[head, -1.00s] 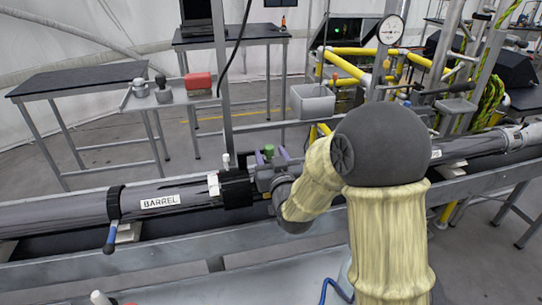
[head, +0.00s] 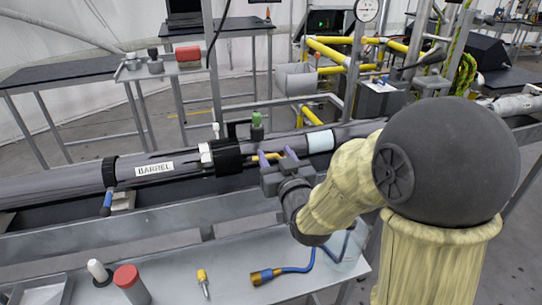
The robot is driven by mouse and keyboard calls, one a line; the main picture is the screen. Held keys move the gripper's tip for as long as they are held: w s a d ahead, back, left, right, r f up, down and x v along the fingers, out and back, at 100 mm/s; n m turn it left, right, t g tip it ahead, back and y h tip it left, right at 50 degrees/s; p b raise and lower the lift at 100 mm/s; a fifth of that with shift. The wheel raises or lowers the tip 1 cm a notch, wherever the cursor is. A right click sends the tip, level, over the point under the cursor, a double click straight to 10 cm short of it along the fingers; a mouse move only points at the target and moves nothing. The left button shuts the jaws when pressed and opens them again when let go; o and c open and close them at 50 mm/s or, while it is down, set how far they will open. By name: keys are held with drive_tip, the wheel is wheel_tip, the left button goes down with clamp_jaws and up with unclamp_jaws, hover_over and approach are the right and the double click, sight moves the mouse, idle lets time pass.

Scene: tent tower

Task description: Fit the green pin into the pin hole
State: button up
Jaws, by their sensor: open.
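The green pin (head: 257,120) stands upright at the top of the tube, just right of the black collar (head: 229,156). Its green head shows above a dark lower part. The pin hole itself is hidden, so I cannot tell how deep the pin sits. My gripper (head: 278,156) is open, with its two purple fingertips apart and nothing seen between them but a yellow part of the tube behind. It is below and a little right of the green pin in the picture, apart from it.
The tube labelled BARREL (head: 153,169) runs across to the left, with a blue-tipped handle (head: 107,203). On the front bench (head: 215,262) lie a red-capped cylinder (head: 131,285), a white-topped piece (head: 99,272), a yellow fitting (head: 203,282) and a blue hose (head: 297,269).

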drive_tip(key=shift+s+d, duration=0.2)
drive_tip(key=shift+s, duration=0.5)
drive_tip(key=shift+f, duration=0.1)
drive_tip(key=s+d+f+m+g+h, duration=0.2)
drive_tip(key=s+d+f+g+h, duration=0.25)
drive_tip(key=d+f+g, duration=0.5)
drive_tip(key=s+d+f+m+g, duration=0.1)
drive_tip(key=s+d+f+g, duration=0.2)
drive_tip(key=s, duration=0.4)
drive_tip(key=s+d+f+g, duration=0.1)
drive_tip(key=s+f+g, duration=0.1)
drive_tip(key=s+f, duration=0.3)
drive_tip(key=w+a+r+p+v, duration=0.1)
drive_tip(key=w+p+v, duration=0.2)
drive_tip(key=p+v, duration=1.5)
drive_tip(key=shift+w+a+g+h, duration=0.15)
drive_tip(key=shift+a+g+h, duration=0.1)
drive_tip(key=shift+g+h, duration=0.15)
drive_tip(key=shift+r, duration=0.1)
